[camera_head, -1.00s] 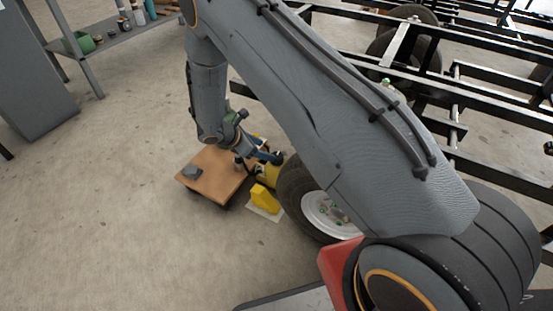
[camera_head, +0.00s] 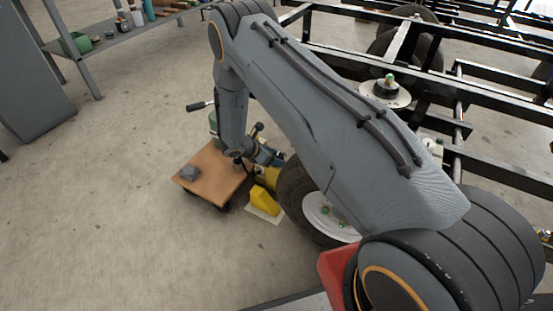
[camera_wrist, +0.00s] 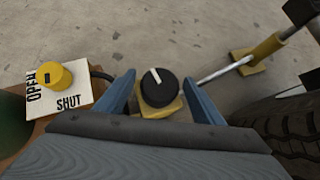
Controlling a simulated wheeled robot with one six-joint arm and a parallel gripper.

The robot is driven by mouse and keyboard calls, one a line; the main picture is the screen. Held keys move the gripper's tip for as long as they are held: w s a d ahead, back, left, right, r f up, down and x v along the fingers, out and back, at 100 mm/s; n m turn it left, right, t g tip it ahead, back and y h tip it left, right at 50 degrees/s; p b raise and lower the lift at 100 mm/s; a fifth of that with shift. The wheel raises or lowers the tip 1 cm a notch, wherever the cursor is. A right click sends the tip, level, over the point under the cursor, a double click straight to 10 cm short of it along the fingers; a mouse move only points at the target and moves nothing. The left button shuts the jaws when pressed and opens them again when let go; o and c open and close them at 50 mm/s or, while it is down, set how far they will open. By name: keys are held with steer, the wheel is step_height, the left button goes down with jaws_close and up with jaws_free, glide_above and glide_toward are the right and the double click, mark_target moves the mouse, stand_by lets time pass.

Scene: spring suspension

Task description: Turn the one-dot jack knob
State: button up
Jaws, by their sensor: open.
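A round black knob (camera_wrist: 159,87) with a white pointer line sits on a yellow base (camera_wrist: 158,110) in the wrist view. No dot mark can be made out on it. My gripper (camera_wrist: 158,77) is open, with one blue finger on each side of the knob; whether they touch it is unclear. In the head view my gripper (camera_head: 272,158) is beside a yellow jack body (camera_head: 268,178), near the wheel, and the knob cannot be told there.
A yellow knob (camera_wrist: 54,75) on an OPEN/SHUT plate (camera_wrist: 75,98) is left of my gripper. A tyre (camera_wrist: 290,125) is close on the right. A wooden dolly (camera_head: 205,185), a yellow wedge (camera_head: 264,200) and a black frame (camera_head: 450,85) stand around. Floor is clear at the left.

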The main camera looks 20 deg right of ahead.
steer(key=c, duration=1.1)
steer(key=shift+o, duration=0.3)
steer(key=shift+f+m+b, duration=0.1)
steer(key=shift+m+b, duration=0.2)
steer(key=shift+m, duration=0.1)
steer(key=m+g+b, duration=0.2)
steer(key=shift+w+f+m+g+h, duration=0.1)
steer(key=shift+w+m+g+h, duration=0.05)
steer(key=shift+m+g+h, duration=0.2)
steer(key=m+g+y+b, duration=0.1)
steer(key=m+g+b, duration=0.3)
steer(key=m+b, duration=0.1)
steer(key=shift+m, duration=0.25)
steer(key=m+g+y+b, duration=0.2)
steer(key=m+g+b, duration=0.1)
steer(key=m+b, duration=0.1)
steer(key=shift+m, duration=0.3)
steer(key=m+g+y+b, duration=0.2)
steer(key=m+y+b, duration=0.1)
steer(key=m, duration=0.1)
steer(key=shift+m, duration=0.3)
